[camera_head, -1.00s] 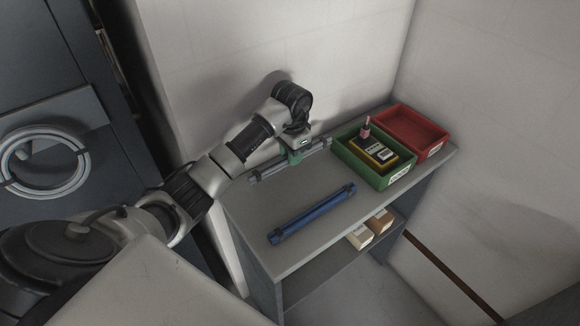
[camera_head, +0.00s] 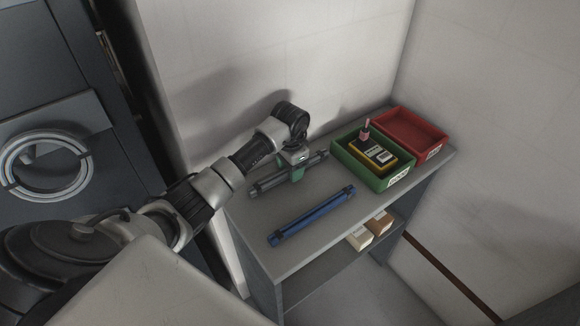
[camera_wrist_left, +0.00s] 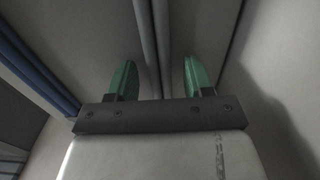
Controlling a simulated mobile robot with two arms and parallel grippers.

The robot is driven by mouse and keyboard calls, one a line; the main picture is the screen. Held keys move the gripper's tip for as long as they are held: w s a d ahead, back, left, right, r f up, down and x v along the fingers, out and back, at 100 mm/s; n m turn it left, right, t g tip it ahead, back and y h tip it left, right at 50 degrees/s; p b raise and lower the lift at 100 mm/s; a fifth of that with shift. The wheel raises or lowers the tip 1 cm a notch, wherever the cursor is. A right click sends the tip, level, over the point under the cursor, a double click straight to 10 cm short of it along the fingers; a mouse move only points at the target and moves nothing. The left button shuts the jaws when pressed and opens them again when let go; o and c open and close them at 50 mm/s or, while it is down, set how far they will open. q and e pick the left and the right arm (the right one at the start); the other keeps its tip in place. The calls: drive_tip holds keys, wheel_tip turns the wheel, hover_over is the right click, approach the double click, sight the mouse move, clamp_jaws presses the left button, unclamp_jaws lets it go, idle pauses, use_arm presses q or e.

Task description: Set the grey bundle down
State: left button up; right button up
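The grey bundle (camera_head: 263,186), made of long thin rods, lies along the back left of the grey tabletop, close to the wall. My left gripper (camera_head: 291,177) is over its middle, pointing down. In the left wrist view its green fingers (camera_wrist_left: 160,75) stand apart on either side of the grey bundle (camera_wrist_left: 152,35), with a visible gap on the right side. The bundle appears to rest on the table, though the gripper hides its middle. My right gripper is in neither view.
A blue bundle (camera_head: 312,215) lies in front, roughly parallel. A green bin (camera_head: 374,181) holding a yellow-and-black device (camera_head: 372,153) and a red bin (camera_head: 425,139) stand at the right. Small boxes (camera_head: 360,238) sit on the lower shelf. The tabletop (camera_head: 260,238) is bare at front left.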

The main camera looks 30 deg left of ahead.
use_arm(q)
drive_tip(key=shift+r, duration=0.15)
wheel_tip(320, 180, up, 7)
drive_tip(key=shift+f+b, duration=0.1)
drive_tip(key=shift+b, duration=0.55)
wheel_tip(320, 180, up, 5)
drive_tip(key=p, duration=0.2)
drive_tip(key=shift+r+p, duration=0.2)
drive_tip(key=shift+p, duration=0.15)
drive_tip(key=shift+f, duration=0.15)
